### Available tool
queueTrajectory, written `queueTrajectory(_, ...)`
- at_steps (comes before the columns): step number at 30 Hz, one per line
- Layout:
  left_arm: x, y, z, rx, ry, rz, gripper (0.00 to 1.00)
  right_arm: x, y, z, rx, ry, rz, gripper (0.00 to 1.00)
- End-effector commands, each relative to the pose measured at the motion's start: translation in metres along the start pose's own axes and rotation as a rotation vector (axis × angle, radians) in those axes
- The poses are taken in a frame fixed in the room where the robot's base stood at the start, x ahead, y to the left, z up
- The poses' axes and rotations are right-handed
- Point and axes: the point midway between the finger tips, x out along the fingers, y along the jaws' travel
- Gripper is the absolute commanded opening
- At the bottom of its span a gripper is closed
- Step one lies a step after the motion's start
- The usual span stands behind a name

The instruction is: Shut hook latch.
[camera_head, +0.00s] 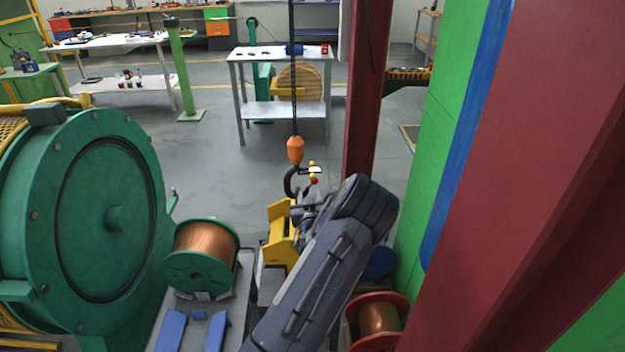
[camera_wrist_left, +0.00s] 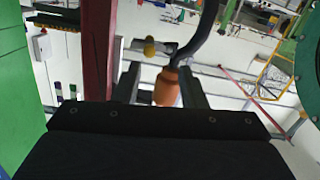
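The crane hook (camera_head: 290,184) is a black curved hook under an orange body (camera_head: 295,150), hanging on a dark chain. Its pale latch (camera_head: 314,170) juts out to the right, with yellow and red knobs near it. In the left wrist view the hook (camera_wrist_left: 207,35), orange body (camera_wrist_left: 166,90) and latch with a yellow knob (camera_wrist_left: 150,47) show upside down. The latch appears to stand out from the hook. My left gripper (camera_wrist_left: 161,80) is open, its two fingers apart with the orange body showing between them. It looks empty; contact cannot be told. My right gripper is not in view.
A copper spool (camera_head: 203,255) and a large green drum (camera_head: 105,215) are at left. A yellow part (camera_head: 281,236) stands below the hook. A white table (camera_head: 283,54) is behind; floor between is clear.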

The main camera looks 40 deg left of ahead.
Motion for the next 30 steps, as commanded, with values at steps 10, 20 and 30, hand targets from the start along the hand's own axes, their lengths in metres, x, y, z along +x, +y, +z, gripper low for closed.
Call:
queueTrajectory(10,0.026,0.013,-0.005,0.049,0.085,0.050,0.38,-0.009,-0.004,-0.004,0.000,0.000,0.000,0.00)
queueTrajectory(20,0.073,0.015,-0.007,0.049,0.082,0.048,0.38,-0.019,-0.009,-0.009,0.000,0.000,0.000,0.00)
queueTrajectory(30,0.081,0.015,-0.006,0.048,0.080,0.048,0.38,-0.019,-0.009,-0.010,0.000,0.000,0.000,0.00)
